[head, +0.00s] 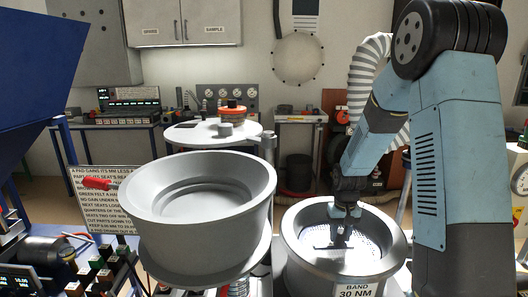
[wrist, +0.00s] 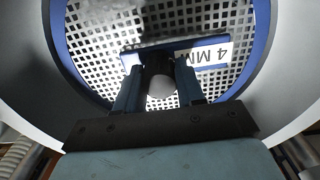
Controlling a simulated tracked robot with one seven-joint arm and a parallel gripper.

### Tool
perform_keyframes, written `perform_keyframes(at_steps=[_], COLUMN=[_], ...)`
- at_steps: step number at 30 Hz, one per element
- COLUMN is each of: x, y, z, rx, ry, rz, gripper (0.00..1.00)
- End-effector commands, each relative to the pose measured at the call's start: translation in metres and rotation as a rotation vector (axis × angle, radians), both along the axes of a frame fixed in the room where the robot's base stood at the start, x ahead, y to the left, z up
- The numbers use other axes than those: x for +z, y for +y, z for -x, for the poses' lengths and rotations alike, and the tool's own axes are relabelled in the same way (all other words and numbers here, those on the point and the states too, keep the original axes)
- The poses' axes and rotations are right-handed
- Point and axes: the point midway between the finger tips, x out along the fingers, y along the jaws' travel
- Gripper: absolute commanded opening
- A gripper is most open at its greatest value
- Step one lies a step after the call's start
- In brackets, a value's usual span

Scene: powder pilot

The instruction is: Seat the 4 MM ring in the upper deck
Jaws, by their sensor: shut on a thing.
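The 4 MM ring is a perforated white plate (wrist: 115,35) with a blue rim (wrist: 262,45) and a "4 MM" label (wrist: 213,54) in the wrist view. My gripper (wrist: 160,85) is shut on a dark, round-ended grip at the middle of the ring. In the head view my gripper (head: 343,222) reaches down into the right grey bowl (head: 297,232), marked "BAND 30 NM". The perforated plate shows inside its wall. I cannot tell whether the ring rests on a seat or hangs just above it. Neither bowl is labelled as the upper deck.
A large grey bowl (head: 240,213), stepped and empty inside, stands close on the left. Behind it is a round white table (head: 185,133) with an orange-topped item (head: 233,110). A blue hopper (head: 35,60) and a control panel (head: 85,275) are at left.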

Motion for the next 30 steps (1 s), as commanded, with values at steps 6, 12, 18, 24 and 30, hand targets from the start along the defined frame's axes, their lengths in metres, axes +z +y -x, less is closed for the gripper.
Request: perform_keyframes(at_steps=[6,12,18,24,30], x=[0.000,0.001,0.009,0.019,0.029], y=[0.000,0.000,0.000,0.000,0.000], z=[0.000,0.000,-0.001,-0.001,-0.001], rx=[0.000,0.000,0.000,0.000,0.000], ry=[-0.001,-0.001,-0.002,-0.002,-0.002], rz=[0.000,0.000,0.000,0.000,0.000], gripper=[0.03,0.00,0.00,0.00,0.00])
